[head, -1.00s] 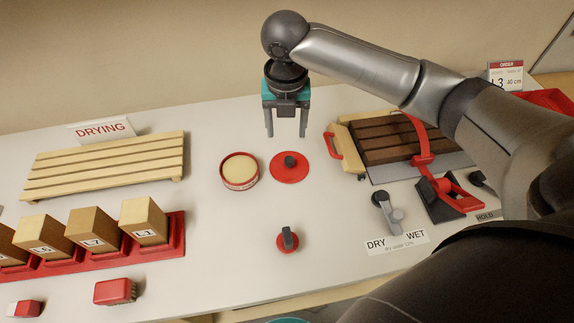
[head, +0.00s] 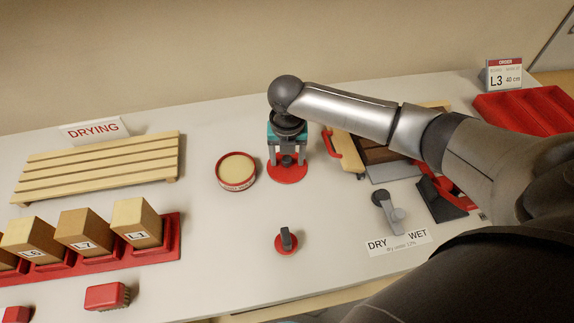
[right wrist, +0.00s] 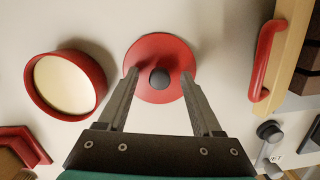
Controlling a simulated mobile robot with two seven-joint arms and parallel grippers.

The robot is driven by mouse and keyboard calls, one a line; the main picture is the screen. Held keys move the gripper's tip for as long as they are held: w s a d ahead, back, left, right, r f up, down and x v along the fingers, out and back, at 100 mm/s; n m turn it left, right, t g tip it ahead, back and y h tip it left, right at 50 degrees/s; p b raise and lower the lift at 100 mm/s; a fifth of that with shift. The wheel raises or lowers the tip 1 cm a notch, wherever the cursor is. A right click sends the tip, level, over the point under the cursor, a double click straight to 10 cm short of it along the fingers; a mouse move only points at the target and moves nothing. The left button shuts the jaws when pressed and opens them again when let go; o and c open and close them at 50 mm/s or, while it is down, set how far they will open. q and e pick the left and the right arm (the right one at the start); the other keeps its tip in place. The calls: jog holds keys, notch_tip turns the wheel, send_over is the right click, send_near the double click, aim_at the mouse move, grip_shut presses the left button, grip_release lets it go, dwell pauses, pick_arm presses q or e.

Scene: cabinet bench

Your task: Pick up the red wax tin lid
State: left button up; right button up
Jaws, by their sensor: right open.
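The red wax tin lid (head: 287,174) is a flat red disc with a dark knob, lying on the white bench. It also shows in the right wrist view (right wrist: 160,54), its knob (right wrist: 159,78) between my fingers. My right gripper (head: 287,162) is open above the lid, pointing down, with a finger on each side of the knob; I cannot tell whether it touches the lid. The open wax tin (head: 237,171), red with pale wax, stands just left of the lid. My left gripper is not in view.
A dark-handled red knob (head: 286,241) stands in front of the lid.

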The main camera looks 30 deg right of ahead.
grip_shut()
dwell(0.5)
